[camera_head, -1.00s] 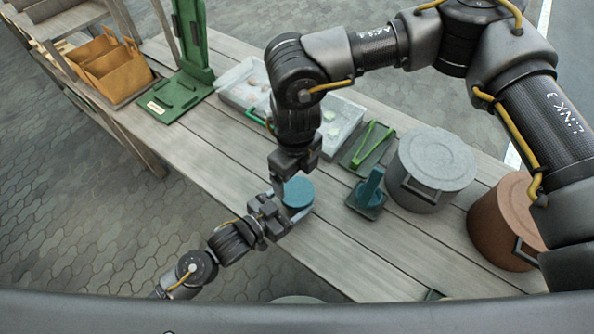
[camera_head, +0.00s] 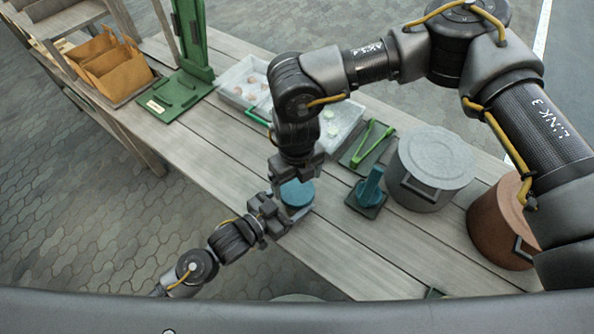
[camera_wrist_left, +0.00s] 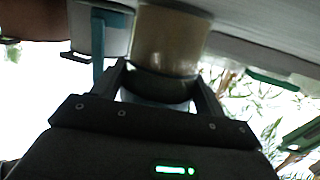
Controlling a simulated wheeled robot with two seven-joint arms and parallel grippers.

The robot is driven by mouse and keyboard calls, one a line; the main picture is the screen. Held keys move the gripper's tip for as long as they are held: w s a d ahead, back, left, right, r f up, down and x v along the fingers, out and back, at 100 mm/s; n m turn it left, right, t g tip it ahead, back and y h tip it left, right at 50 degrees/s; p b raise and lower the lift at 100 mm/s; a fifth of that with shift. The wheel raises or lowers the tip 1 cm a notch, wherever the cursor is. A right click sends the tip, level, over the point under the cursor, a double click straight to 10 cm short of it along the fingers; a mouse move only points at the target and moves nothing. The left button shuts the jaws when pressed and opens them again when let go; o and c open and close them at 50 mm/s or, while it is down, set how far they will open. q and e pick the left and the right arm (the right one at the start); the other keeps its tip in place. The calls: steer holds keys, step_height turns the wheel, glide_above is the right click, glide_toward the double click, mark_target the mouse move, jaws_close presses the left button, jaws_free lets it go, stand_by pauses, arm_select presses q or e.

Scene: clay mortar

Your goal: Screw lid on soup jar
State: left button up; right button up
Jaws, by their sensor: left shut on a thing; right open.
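A soup jar stands on the wooden table, with its blue lid (camera_head: 297,192) on its top; I cannot tell how tightly the lid sits. In the left wrist view, the beige jar (camera_wrist_left: 172,38) stands between my left gripper's fingers, and a pale blue part shows at its lower end there. My left gripper (camera_head: 277,212) is shut on the jar from the left. My right gripper (camera_head: 292,180) is open and points down at the lid, close to its upper left edge. Its fingertips are partly hidden, so I cannot tell whether they touch the lid.
A blue upright tool on a base (camera_head: 369,188), a grey lidded pot (camera_head: 432,165) and a brown pot (camera_head: 497,225) stand right of the jar. Green tongs (camera_head: 368,143) and clear trays (camera_head: 342,118) lie behind. A green stand (camera_head: 182,92) is at the back left.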

mark_target(298, 190)
steer(key=shift+f, duration=2.35)
steer(key=shift+c, duration=0.2)
steer(key=c, duration=0.7)
steer(key=m, duration=0.3)
steer(key=shift+m, duration=0.3)
steer(key=shift+c, duration=0.3)
steer(key=shift+d, duration=0.1)
steer(key=o, duration=1.1)
steer(key=shift+c, duration=0.2)
